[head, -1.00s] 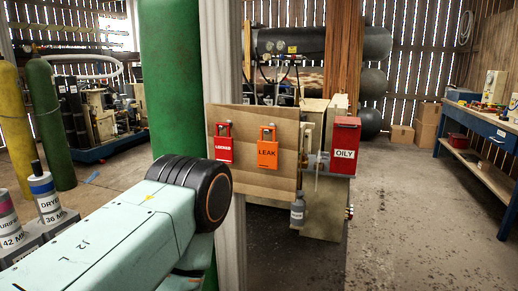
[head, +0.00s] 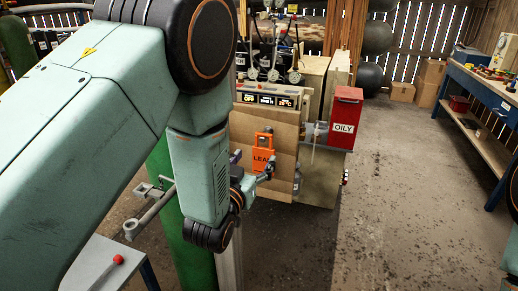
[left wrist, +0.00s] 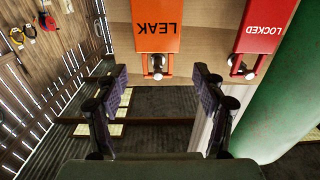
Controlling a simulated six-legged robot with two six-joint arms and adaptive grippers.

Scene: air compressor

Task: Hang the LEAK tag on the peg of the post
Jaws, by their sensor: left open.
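The orange LEAK tag (head: 261,161) hangs on a brown board (head: 285,125). It also shows upside down in the left wrist view (left wrist: 155,28), on a small round peg. My left gripper (left wrist: 160,85) is open and empty, with its two dark fingers spread either side of the tag's narrow shackle end and apart from it. In the head view the fingers are close in front of the tag, partly covering it. A pale post (head: 229,262) stands below my left arm, mostly hidden. I cannot make out a free peg on it. My right gripper is out of view.
A red LOCKED tag (left wrist: 262,27) hangs beside the LEAK tag. A red OILY box (head: 345,118) is right of the board. A green cylinder (head: 180,225) stands close to my left arm. The floor at right is clear before a blue bench (head: 490,125).

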